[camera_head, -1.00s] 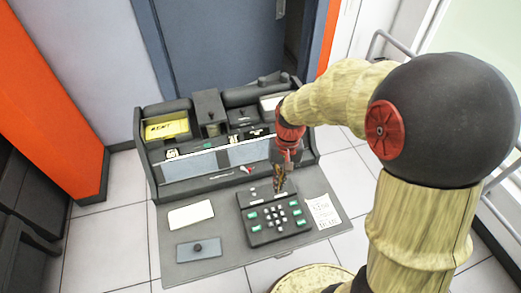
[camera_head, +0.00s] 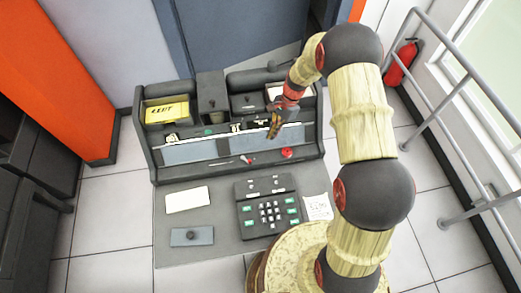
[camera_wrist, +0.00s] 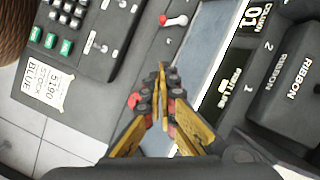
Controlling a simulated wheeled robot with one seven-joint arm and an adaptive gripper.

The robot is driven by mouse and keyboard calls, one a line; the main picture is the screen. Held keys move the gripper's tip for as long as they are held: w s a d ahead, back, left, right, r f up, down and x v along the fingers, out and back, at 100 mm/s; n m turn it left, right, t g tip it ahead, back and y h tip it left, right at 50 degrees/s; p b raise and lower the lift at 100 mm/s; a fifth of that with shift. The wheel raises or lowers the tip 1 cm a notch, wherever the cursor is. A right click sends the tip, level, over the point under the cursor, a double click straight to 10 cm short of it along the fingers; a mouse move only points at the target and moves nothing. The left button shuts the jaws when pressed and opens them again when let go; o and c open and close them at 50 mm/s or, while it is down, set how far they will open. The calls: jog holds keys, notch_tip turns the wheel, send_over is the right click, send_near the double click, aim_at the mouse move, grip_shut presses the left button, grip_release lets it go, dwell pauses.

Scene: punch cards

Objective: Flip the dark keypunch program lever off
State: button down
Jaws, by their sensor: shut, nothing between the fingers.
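The dark keypunch (camera_head: 165,168) stands ahead, with a keyboard (camera_head: 268,208) on its desk. A small lever with a red part and a pale part (camera_head: 247,159) is on its front ledge; it also shows at the top of the wrist view (camera_wrist: 174,20). A red knob (camera_head: 286,152) sits to its right, and appears left of the fingers in the wrist view (camera_wrist: 134,100). I cannot tell which is the program lever. My gripper (camera_head: 274,131) is shut and empty, above the light strip behind the ledge; its fingertips (camera_wrist: 162,68) look apart from both controls.
Small toggles (camera_head: 264,184) stand at the keyboard's back edge. A blank card (camera_head: 187,199), a grey plate (camera_head: 192,236) and a printed card (camera_head: 318,207) lie on the desk. Hoppers and a yellow card (camera_head: 167,112) are at the back. A railing (camera_head: 440,110) stands right.

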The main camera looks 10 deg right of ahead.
aim_at(246, 159)
jog(key=shift+w, duration=0.15)
jog(key=shift+a+f, duration=0.1)
jog(key=shift+f, duration=0.05)
jog(key=x, duration=0.9)
jog(key=shift+a+f+b, duration=0.1)
jog(key=shift+f+b, duration=0.25)
jog(key=shift+f, duration=0.05)
jog(key=shift+s+a, duration=0.5)
jog(key=shift+a, duration=0.4)
jog(key=shift+s+a, duration=0.45)
jog(key=shift+a, duration=0.45)
